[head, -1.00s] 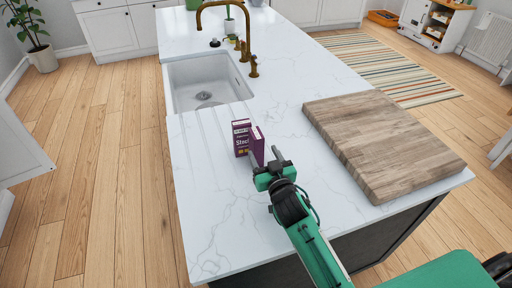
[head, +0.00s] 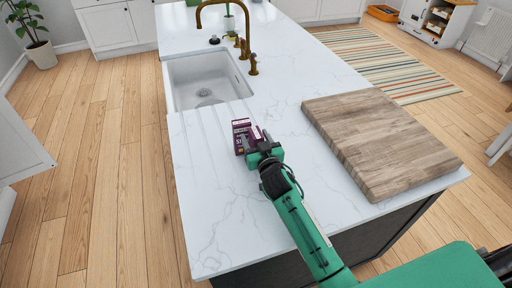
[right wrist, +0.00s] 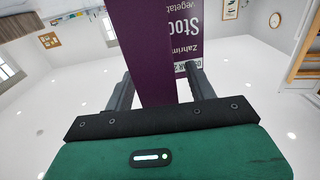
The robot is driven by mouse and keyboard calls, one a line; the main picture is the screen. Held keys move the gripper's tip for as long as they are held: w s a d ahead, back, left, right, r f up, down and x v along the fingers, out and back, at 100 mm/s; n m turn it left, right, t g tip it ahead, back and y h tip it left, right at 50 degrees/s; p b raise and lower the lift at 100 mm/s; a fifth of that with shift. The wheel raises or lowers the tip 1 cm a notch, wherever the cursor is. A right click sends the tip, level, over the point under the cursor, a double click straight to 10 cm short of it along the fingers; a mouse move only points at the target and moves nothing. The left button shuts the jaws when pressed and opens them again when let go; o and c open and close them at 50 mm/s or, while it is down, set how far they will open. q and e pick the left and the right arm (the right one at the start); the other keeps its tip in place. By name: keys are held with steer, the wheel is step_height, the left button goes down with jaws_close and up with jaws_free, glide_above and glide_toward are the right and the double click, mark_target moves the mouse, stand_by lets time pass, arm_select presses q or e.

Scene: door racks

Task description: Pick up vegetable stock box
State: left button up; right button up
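The vegetable stock box (head: 242,134) is a small purple carton with white lettering, upright on the white marble worktop near the sink's front right. My right gripper (head: 258,145) is at the near right side of the box. In the right wrist view, the box (right wrist: 155,40) stands between the two spread fingers of my right gripper (right wrist: 158,80). The fingers look open around it; firm contact on both sides does not show. My left gripper is not in view.
A wooden chopping board (head: 378,140) lies right of my right arm on the worktop (head: 215,225). A white sink (head: 205,85) with a brass tap (head: 246,35) lies behind the box. The worktop left and in front of the box is clear.

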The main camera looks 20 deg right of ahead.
jaws_close()
steer(key=shift+r, duration=0.15)
